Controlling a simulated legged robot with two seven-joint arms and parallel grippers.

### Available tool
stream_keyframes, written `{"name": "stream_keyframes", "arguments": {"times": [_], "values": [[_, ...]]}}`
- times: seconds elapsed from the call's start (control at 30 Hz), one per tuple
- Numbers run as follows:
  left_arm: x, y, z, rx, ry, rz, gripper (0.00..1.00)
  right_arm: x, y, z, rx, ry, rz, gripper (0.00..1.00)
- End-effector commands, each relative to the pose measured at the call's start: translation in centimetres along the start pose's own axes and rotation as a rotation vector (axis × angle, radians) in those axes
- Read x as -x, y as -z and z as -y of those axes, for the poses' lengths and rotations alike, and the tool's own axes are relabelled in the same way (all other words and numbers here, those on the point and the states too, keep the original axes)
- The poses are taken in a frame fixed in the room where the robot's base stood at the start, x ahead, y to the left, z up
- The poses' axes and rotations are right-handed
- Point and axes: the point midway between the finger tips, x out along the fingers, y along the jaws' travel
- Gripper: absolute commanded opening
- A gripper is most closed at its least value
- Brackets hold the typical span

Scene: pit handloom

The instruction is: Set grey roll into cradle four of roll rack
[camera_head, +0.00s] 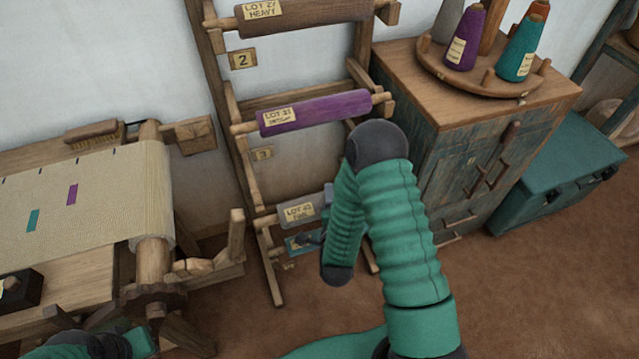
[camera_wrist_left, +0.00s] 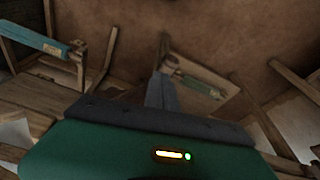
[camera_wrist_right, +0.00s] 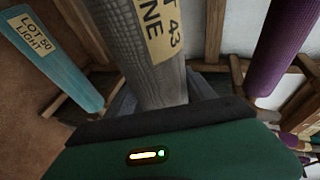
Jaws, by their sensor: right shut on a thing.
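The grey roll (camera_head: 300,211), labelled LOT 43 FINE, is at the rack's lower part, below the purple roll. In the right wrist view the grey roll (camera_wrist_right: 150,60) lies between my right gripper's fingers (camera_wrist_right: 165,95), which are shut on it. In the head view my right arm hides the roll's right part and most of that gripper. The roll's left end is close to a wooden arm of the roll rack (camera_head: 240,180); I cannot tell whether it rests there. My left gripper (camera_wrist_left: 161,90) has its fingers together, apparently empty, beside the loom.
The purple roll (camera_head: 315,111) is above the grey one, and a brown roll (camera_head: 300,14) is higher. A teal roll (camera_wrist_right: 55,60) lies below. The loom (camera_head: 90,200) stands left; a cabinet (camera_head: 450,160) with yarn cones and a teal chest (camera_head: 560,165) stand right.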

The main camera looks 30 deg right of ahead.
Motion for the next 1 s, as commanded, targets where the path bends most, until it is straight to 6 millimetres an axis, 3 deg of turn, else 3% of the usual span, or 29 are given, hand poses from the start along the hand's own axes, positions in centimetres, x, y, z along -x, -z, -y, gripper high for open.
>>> {"name": "stream_keyframes", "arguments": {"times": [0.1, 0.3, 0.5, 0.7, 0.9, 0.93, 1.0], "values": [[-0.4, -0.1, 0.0, 0.000, 0.000, 0.000, 0.00, -3.7, -0.8, 1.0, -0.004, 0.008, -0.003, 0.00], [-0.9, -0.2, 0.0, 0.000, 0.000, 0.000, 0.00, -8.2, -2.1, 2.2, -0.002, 0.004, -0.001, 0.00], [-1.1, -0.2, 0.0, -0.001, 0.000, -0.001, 0.00, -10.0, -2.6, 2.8, -0.001, 0.004, -0.001, 0.00], [-2.4, -0.5, 0.0, 0.000, 0.000, 0.000, 0.00, -11.2, -3.0, -0.6, -0.001, 0.001, 0.000, 0.00], [-2.2, -0.5, 0.0, 0.000, 0.000, -0.001, 0.00, -11.2, -3.0, -0.5, -0.002, 0.002, 0.000, 0.00], [-2.2, -0.5, 0.0, 0.000, 0.000, -0.001, 0.00, -11.2, -3.0, -0.7, -0.001, -0.002, 0.000, 0.66], [-2.2, -0.5, 0.0, 0.000, 0.000, -0.001, 0.00, -11.2, -3.0, -0.7, -0.001, -0.002, 0.000, 0.75]]}}
